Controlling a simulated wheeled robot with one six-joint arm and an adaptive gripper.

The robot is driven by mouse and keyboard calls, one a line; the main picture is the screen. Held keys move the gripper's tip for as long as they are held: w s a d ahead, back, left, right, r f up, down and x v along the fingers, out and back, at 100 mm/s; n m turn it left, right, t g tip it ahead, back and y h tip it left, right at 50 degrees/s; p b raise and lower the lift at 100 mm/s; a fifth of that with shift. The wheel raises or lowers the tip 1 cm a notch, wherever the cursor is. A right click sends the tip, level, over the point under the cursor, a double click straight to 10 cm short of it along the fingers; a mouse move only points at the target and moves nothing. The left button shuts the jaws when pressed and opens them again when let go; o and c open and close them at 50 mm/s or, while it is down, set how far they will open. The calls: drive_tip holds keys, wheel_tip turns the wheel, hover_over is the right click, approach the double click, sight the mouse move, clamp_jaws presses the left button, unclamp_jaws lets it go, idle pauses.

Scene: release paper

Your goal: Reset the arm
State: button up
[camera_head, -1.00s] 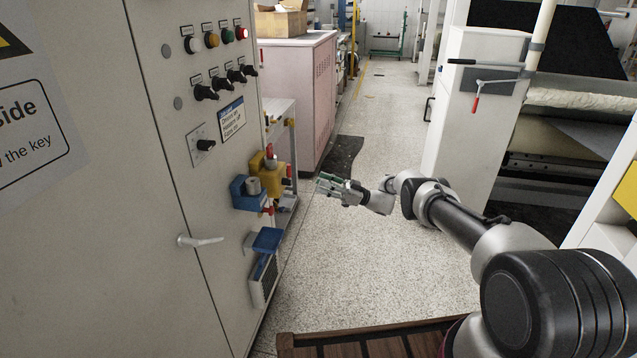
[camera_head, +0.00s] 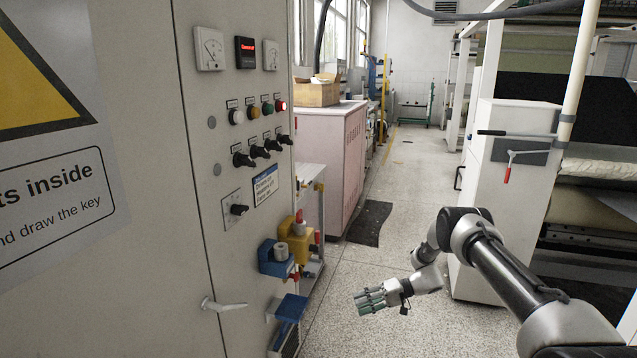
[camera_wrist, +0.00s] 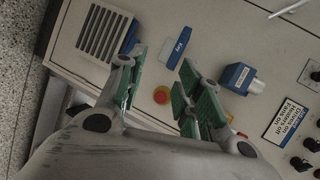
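My arm reaches in from the lower right of the head view, bent at the elbow. My gripper (camera_head: 370,300), with green finger pads, points left toward the grey control cabinet (camera_head: 150,250) and is over the speckled floor. In the wrist view my gripper (camera_wrist: 157,85) has its two fingers apart with nothing held between them. Through that gap the cabinet front and a red button on a yellow base (camera_wrist: 162,95) show behind, beyond the fingertips.
Blue and yellow fixtures (camera_head: 298,242) and a door handle (camera_head: 222,304) stick out from the cabinet at left. A white machine housing (camera_head: 500,200) stands close behind my arm at right. The floor aisle (camera_head: 400,180) between is open. A pink cabinet (camera_head: 330,160) stands farther back.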

drive_tip(key=s+d+r+m+g+h, duration=0.1)
drive_tip(key=s+d+r+h, duration=0.2)
drive_tip(key=s+d+r, duration=0.5)
drive_tip(key=s+d+r+m+h, duration=0.15)
drive_tip(key=s+r+h, duration=0.25)
drive_tip(key=r, duration=0.8)
drive_tip(key=s+d+r+m+g+h, duration=0.1)
drive_tip(key=s+d+r+h, duration=0.2)
drive_tip(key=s+d+r, duration=0.45)
drive_tip(key=s+d+r+n+t+h, duration=0.2)
drive_tip(key=s+d+r+t+h, duration=0.2)
drive_tip(key=s+r, duration=1.7)
drive_tip(key=t, duration=0.3)
drive_tip(key=shift+s+r+t, duration=0.3)
drive_tip(key=shift+s+r, duration=0.05)
drive_tip(key=shift+s, duration=0.05)
drive_tip(key=shift+w, duration=0.1)
